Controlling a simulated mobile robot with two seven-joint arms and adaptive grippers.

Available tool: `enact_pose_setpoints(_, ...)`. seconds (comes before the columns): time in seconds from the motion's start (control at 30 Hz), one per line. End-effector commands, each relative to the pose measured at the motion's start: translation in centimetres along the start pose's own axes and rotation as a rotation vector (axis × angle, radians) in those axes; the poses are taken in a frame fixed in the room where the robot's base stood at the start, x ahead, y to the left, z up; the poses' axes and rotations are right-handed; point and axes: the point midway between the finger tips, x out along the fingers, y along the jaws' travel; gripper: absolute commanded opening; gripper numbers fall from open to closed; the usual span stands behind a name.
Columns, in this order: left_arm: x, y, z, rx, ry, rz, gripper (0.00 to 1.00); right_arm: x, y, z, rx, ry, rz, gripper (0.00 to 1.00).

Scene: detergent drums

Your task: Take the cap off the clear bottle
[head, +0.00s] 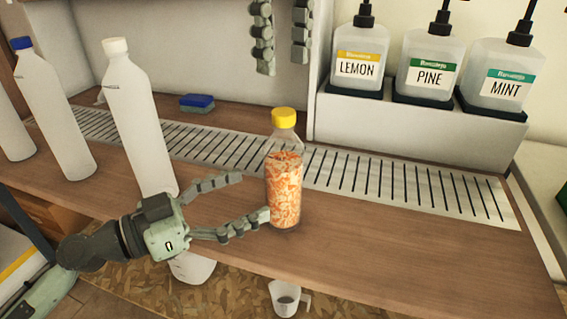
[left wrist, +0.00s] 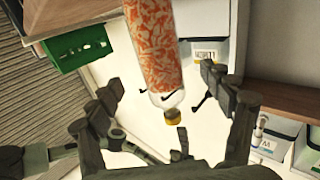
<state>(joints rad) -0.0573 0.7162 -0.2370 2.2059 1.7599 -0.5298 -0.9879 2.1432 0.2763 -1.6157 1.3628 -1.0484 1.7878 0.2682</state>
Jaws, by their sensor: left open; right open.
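The clear bottle (head: 284,185) stands upright on the wooden counter, with orange-and-white contents and a yellow cap (head: 285,117) on top. In the left wrist view the bottle (left wrist: 160,45) appears upside down, its cap (left wrist: 172,116) toward the gripper's base. My left gripper (head: 254,198) is open, just left of the bottle at body height, below the cap. In the left wrist view its fingers (left wrist: 162,82) flank the bottle with gaps on both sides. My right gripper (head: 282,66) hangs open and empty above the cap, its fingers pointing down.
White bottles (head: 140,120) stand on the left, one close behind my left gripper. A slotted metal strip (head: 390,185) runs behind the clear bottle. LEMON (head: 357,70), PINE and MINT pump bottles stand on the back right ledge. A blue sponge (head: 197,103) lies behind. The right counter is clear.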

Motion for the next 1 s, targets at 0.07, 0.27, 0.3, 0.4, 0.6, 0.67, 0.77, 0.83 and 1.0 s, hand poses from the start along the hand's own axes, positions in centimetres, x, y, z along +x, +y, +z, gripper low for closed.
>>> enact_pose_setpoints(0.07,0.4,0.0,-0.1,0.000,0.002,0.001,0.80,0.0,0.0,0.0,-0.001,0.000,0.000,0.46)
enact_pose_setpoints(0.27,3.0,0.0,-0.1,0.002,0.003,0.002,0.80,0.0,0.0,0.0,0.000,0.000,0.000,0.46)
enact_pose_setpoints(0.3,3.7,0.0,-0.1,0.001,0.004,0.000,0.80,0.0,0.0,0.0,0.000,0.000,0.000,0.46)
enact_pose_setpoints(0.4,5.2,0.0,-0.2,0.001,0.004,0.001,0.80,0.0,0.0,0.0,0.000,0.000,0.000,0.46)
enact_pose_setpoints(0.6,7.3,0.0,0.0,-0.001,0.001,0.000,0.80,0.0,0.0,0.0,0.000,0.000,0.000,0.46)
enact_pose_setpoints(0.67,7.6,0.0,0.0,0.000,0.001,0.000,0.80,0.0,0.0,0.0,0.000,0.000,0.000,0.46)
enact_pose_setpoints(0.77,7.8,0.0,0.0,0.001,-0.001,0.000,0.80,0.0,0.0,0.0,0.000,0.000,0.000,0.46)
enact_pose_setpoints(0.83,7.8,0.0,0.0,0.000,-0.001,0.000,0.80,0.0,0.0,0.0,0.000,0.000,0.000,0.46)
enact_pose_setpoints(1.0,7.8,0.0,0.0,0.000,-0.001,0.000,0.75,0.0,0.0,0.0,0.000,0.000,0.000,0.46)
